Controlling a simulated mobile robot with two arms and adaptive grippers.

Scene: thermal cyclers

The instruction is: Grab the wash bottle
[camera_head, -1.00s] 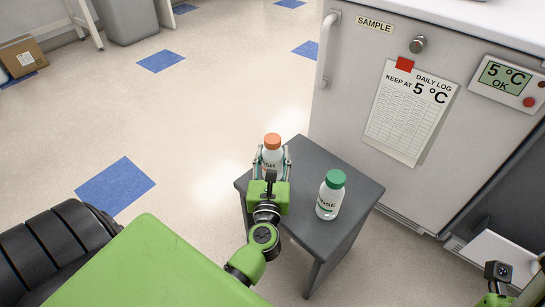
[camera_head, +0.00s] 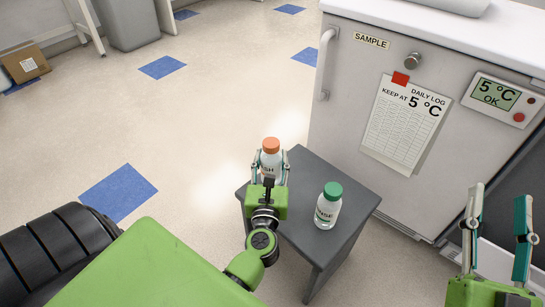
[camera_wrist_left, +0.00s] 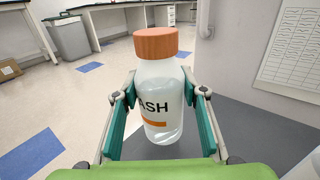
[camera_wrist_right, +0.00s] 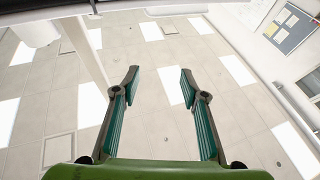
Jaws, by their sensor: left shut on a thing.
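The wash bottle (camera_head: 270,160) is white with an orange cap and stands upright at the left side of the small grey table (camera_head: 306,165). My left gripper (camera_head: 270,172) is shut on its body, one finger on each side. In the left wrist view the bottle (camera_wrist_left: 160,95) sits between the teal finger pads, with "ASH" readable on its label. I cannot tell whether its base touches the table. My right gripper (camera_head: 499,197) is open and empty at the lower right, pointing up in front of the fridge; its wrist view shows nothing between the fingers (camera_wrist_right: 160,75).
A green-capped rinse bottle (camera_head: 328,207) stands on the same table, right of my left gripper. A fridge (camera_head: 350,120) with a log sheet and a display stands behind the table. Open floor (camera_head: 215,110) lies to the left, with a cardboard box (camera_head: 25,62) far off.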

